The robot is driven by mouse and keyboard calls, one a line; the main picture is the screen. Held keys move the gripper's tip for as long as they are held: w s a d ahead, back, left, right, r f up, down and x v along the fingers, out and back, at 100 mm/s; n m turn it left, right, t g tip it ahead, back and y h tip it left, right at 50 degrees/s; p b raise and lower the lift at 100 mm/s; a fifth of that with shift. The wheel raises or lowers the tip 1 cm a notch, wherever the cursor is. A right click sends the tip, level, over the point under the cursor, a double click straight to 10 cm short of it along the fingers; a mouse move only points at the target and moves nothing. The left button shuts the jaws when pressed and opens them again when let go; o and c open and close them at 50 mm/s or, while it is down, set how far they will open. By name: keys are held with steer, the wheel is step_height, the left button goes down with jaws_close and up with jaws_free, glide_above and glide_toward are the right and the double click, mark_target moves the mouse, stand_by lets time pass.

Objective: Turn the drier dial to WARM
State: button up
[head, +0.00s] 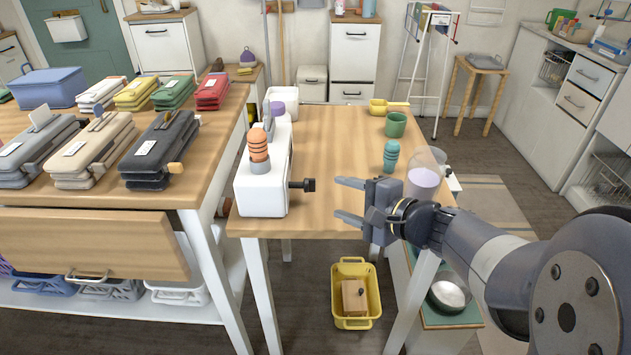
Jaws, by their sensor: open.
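A white machine (262,195) stands on the left part of a small wooden table. A black knob (303,185) sticks out from its right side. I cannot tell whether this knob is the drier dial, and no WARM marking can be read. No other clear drier dial shows. My gripper (345,198) is open and empty, at the table's front right. Its two fingers point left towards the knob, with a short gap between them and it. The knob is not between the fingers.
The small table (335,140) is bare in the middle. A teal ribbed object (391,155), a green cup (396,124), a yellow scoop (386,106) and a clear container with lilac contents (424,183) stand at its right. A yellow basket (356,318) sits below. A larger table with folded bundles is left.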

mark_target(309, 186)
steer(key=x, duration=1)
steer(key=shift+w+a+b, duration=0.2)
steer(key=shift+a+b, duration=0.1)
steer(key=shift+b, duration=0.1)
steer(key=c, duration=1)
steer(key=shift+o, duration=0.2)
steer(key=shift+r+p, duration=0.15)
steer(key=shift+p, duration=0.35)
